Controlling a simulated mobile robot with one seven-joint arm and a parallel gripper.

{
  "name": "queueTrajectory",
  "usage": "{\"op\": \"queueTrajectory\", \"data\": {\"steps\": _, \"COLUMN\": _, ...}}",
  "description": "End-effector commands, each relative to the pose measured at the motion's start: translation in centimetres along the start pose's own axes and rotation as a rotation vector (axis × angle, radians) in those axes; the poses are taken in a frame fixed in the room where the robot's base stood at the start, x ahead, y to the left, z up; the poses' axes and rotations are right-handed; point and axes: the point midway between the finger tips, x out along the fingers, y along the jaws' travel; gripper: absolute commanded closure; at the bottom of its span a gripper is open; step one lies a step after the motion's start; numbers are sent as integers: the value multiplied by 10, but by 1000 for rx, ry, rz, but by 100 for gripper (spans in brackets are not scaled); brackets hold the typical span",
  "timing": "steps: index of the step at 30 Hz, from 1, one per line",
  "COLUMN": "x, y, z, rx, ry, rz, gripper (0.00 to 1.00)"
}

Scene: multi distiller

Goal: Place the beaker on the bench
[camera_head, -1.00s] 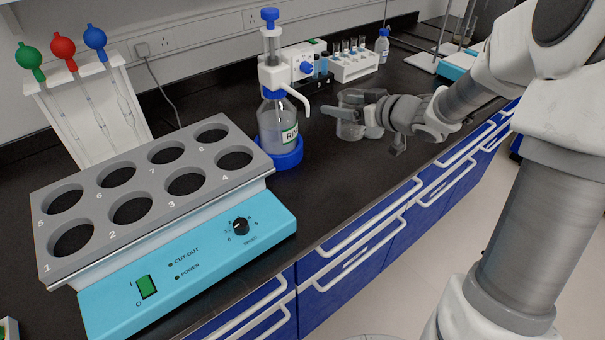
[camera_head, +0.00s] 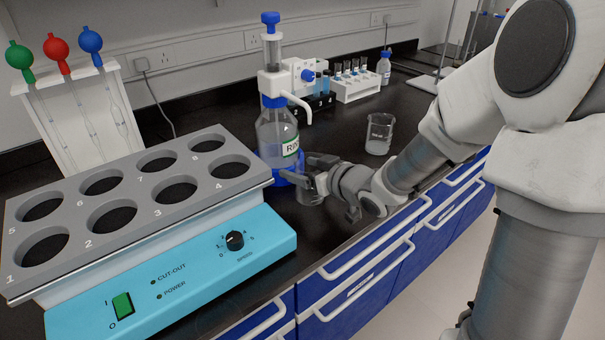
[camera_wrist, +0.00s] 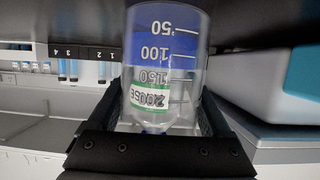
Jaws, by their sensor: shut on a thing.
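A clear glass beaker (camera_head: 309,193) is between the fingers of my gripper (camera_head: 320,177), which is shut on it. In the wrist view the beaker (camera_wrist: 165,65) shows inverted with white volume marks, and a green and white label shows through its glass. It looks empty. It is close in front of the rinse bottle's blue base, near the front of the black bench (camera_head: 335,125). I cannot tell whether its bottom touches the bench. A second beaker (camera_head: 379,135) with some pale content stands upright on the bench, farther right and back.
The rinse bottle (camera_head: 278,130) with its dispenser top stands just behind my gripper. A turquoise heater unit (camera_head: 190,262) with numbered round openings is to the left. Vial racks (camera_head: 356,86) stand at the back.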

Motion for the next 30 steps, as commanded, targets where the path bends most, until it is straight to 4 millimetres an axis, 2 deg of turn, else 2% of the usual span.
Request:
{"op": "queueTrajectory", "data": {"steps": 10, "x": 1, "y": 0, "z": 3, "rx": -1, "ry": 1, "rz": 0, "gripper": 76}}
{"op": "queueTrajectory", "data": {"steps": 11, "x": 1, "y": 0, "z": 2, "rx": -1, "ry": 1, "rz": 0, "gripper": 14}}
{"op": "queueTrajectory", "data": {"steps": 13, "x": 1, "y": 0, "z": 2, "rx": -1, "ry": 1, "rz": 0, "gripper": 1}}
{"op": "queueTrajectory", "data": {"steps": 23, "x": -1, "y": 0, "z": -3, "rx": -1, "ry": 1, "rz": 0, "gripper": 0}}
{"op": "queueTrajectory", "data": {"steps": 26, "x": -13, "y": 1, "z": -4, "rx": -2, "ry": -1, "rz": 3, "gripper": 0}}
{"op": "queueTrajectory", "data": {"steps": 30, "x": -43, "y": 2, "z": -5, "rx": -1, "ry": 0, "rz": 5, "gripper": 0}}
